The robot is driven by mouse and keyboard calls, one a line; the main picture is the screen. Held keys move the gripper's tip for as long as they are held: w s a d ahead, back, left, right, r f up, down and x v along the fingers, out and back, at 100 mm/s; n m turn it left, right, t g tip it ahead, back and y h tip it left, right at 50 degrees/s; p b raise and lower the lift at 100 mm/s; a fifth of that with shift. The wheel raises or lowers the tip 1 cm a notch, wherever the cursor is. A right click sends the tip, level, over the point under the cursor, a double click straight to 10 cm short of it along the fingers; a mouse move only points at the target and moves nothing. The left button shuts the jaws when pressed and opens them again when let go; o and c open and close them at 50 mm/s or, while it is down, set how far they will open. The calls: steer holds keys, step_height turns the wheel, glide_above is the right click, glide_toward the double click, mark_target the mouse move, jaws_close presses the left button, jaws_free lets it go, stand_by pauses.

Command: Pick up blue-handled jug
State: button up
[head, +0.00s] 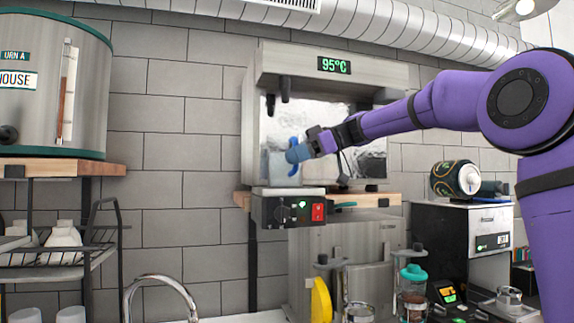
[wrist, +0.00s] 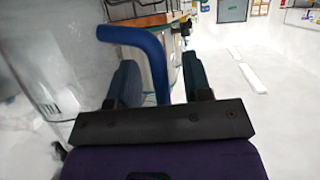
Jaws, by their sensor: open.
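The blue-handled jug stands on a platform in front of the steel machine, under its 95°C display. Its clear body (wrist: 50,60) fills the left of the wrist view. Its blue handle (wrist: 150,60) lies between the two fingers of my gripper (wrist: 157,85), which is open around it. In the head view my gripper (head: 298,152) is at the jug, and the blue handle (head: 293,170) shows just below the fingers. The fingers partly cover the jug, and I cannot tell whether either one touches the handle.
The steel machine (head: 385,72) stands behind the jug on a wooden shelf (head: 380,200). A control box with a red switch (head: 317,211) is below the jug.

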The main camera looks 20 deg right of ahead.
jaws_close()
steer(key=shift+r, duration=0.1)
